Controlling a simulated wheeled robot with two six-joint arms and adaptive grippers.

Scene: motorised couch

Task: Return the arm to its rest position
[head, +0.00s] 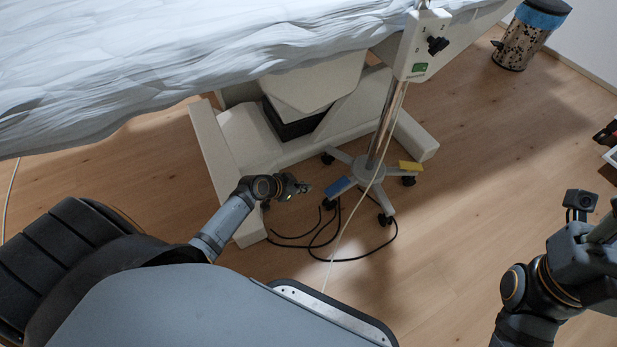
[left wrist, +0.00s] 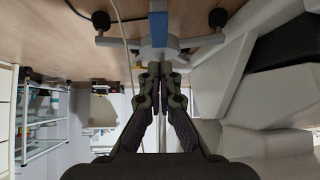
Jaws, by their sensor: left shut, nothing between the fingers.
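My left arm (head: 222,228) reaches forward from the lower left in the head view. Its gripper (head: 302,188) is low over the floor, in front of the couch base and left of the wheeled stand. In the left wrist view the fingers of my left gripper (left wrist: 160,75) are shut at the tips with nothing between them. They point toward the stand's foot, and I cannot tell the exact gap. My right arm (head: 540,290) is at the lower right of the head view, bent upward. Its gripper is cut off by the right edge, so its fingers are hidden.
The couch (head: 170,75) with a pale sheet spans the top; its white base (head: 215,155) stands on the floor. The wheeled stand (head: 385,140) has a blue pedal (head: 338,187) and a yellow one (head: 411,166). Black cables (head: 318,237) lie near it.

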